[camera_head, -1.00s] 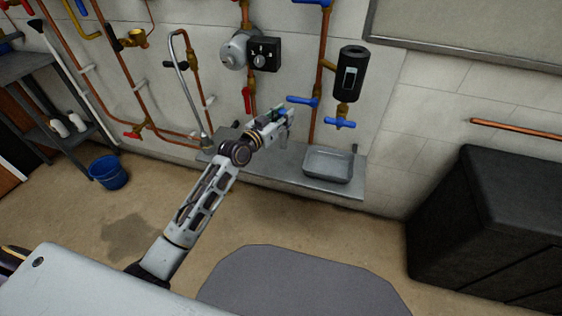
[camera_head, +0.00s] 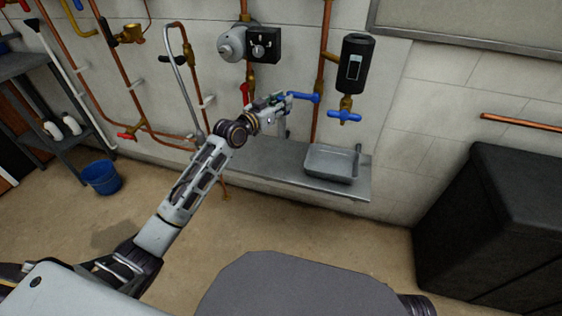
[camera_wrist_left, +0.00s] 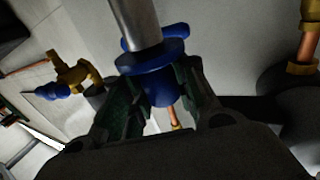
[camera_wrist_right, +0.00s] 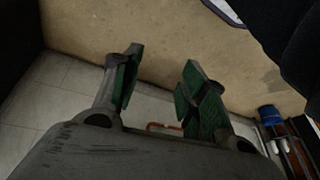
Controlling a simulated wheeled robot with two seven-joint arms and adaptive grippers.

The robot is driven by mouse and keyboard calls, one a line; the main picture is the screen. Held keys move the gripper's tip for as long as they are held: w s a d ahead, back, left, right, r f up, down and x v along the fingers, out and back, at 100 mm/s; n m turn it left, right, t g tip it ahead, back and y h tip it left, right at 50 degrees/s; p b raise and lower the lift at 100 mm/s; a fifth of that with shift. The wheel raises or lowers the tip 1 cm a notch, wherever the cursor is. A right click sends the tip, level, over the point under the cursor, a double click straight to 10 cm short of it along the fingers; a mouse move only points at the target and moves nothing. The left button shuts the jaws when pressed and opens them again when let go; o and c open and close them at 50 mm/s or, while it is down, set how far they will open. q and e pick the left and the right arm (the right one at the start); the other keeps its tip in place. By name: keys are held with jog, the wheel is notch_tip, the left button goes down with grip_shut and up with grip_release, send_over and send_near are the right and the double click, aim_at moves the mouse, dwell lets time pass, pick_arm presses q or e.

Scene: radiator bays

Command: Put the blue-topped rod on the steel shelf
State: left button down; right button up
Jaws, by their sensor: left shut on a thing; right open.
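My left gripper (camera_head: 276,101) is in front of the wall, above the left part of the steel shelf (camera_head: 270,157) in the head view. In the left wrist view it (camera_wrist_left: 160,90) is shut on the blue top of the blue-topped rod (camera_wrist_left: 159,90), whose grey metal shaft runs out past the fingers. In the head view the rod is small and mostly hidden by the gripper; whether its lower end touches the shelf cannot be told. My right gripper (camera_wrist_right: 160,78) is open and empty over the floor in the right wrist view.
A grey tray (camera_head: 331,163) sits on the shelf's right part. Blue-handled valves (camera_head: 344,116), copper pipes and a black box (camera_head: 263,45) are on the wall just above. A dark cabinet (camera_head: 490,230) stands right, a blue bucket (camera_head: 102,177) left. The shelf's middle looks bare.

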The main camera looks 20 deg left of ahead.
pick_arm(q)
jog(key=shift+w+a+b, duration=0.2)
jog(key=shift+w+b, duration=0.1)
pick_arm(e)
jog(key=shift+s+r, duration=0.15)
jog(key=shift+r, duration=0.45)
pick_arm(q)
jog(key=shift+f+b, duration=1.25)
jog(key=shift+f, duration=1.85)
pick_arm(e)
jog(key=shift+t+y, duration=0.4)
jog(key=shift+y, duration=0.1)
jog(key=f, duration=0.1)
jog(key=a+f, duration=0.1)
jog(key=f, duration=0.3)
jog(key=shift+w+a+f, duration=0.15)
jog(key=shift+w+a, duration=0.15)
jog(key=shift+w, duration=0.05)
